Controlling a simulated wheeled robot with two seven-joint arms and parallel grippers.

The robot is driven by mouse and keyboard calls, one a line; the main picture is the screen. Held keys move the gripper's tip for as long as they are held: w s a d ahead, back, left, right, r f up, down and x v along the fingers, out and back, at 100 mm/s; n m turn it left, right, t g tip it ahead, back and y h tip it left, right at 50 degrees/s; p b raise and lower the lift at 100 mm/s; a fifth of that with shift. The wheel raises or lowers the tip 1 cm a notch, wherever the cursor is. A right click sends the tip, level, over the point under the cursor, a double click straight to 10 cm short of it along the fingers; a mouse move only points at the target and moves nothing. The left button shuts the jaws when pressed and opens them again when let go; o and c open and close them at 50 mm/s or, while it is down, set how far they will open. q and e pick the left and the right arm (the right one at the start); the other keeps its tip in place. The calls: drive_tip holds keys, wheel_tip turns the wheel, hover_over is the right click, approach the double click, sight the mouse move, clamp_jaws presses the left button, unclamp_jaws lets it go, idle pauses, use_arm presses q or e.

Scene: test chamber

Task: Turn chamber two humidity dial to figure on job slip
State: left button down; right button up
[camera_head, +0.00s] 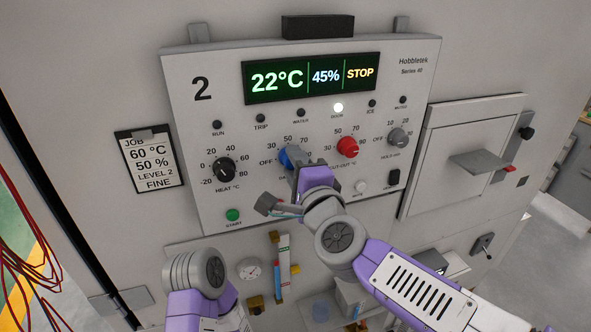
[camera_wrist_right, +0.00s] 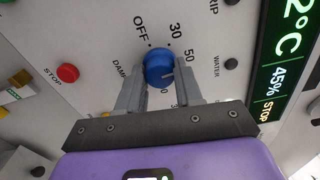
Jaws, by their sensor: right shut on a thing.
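The blue humidity dial (camera_head: 285,157) sits on chamber two's panel, with OFF, 30, 50 and further figures around it. My right gripper (camera_head: 298,163) is shut on it. In the right wrist view the fingers (camera_wrist_right: 160,84) flank the blue dial (camera_wrist_right: 158,62). A short pale mark on the dial faces roughly the 50 side; its exact reading is unclear. The fingers hide part of the scale. The job slip (camera_head: 151,168) hangs left of the panel and reads 60 °C, 50 %, LEVEL 2, FINE. My left arm shows at lower left, but its gripper is not visible.
The display (camera_head: 311,78) reads 22°C, 45%, STOP. A black heat dial (camera_head: 222,168) is left of the blue one; a red dial (camera_head: 347,147) and a grey dial (camera_head: 398,137) are to its right. A green start button (camera_head: 233,215) lies below left. Red cables hang at far left.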

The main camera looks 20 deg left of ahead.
drive_tip(key=shift+r+m, duration=0.15)
drive_tip(key=shift+m, duration=0.25)
drive_tip(key=o, duration=1)
drive_tip(key=shift+o, duration=0.2)
drive_tip(key=v, duration=0.7)
drive_tip(key=shift+s+d, duration=0.15)
drive_tip(key=shift+s, duration=0.05)
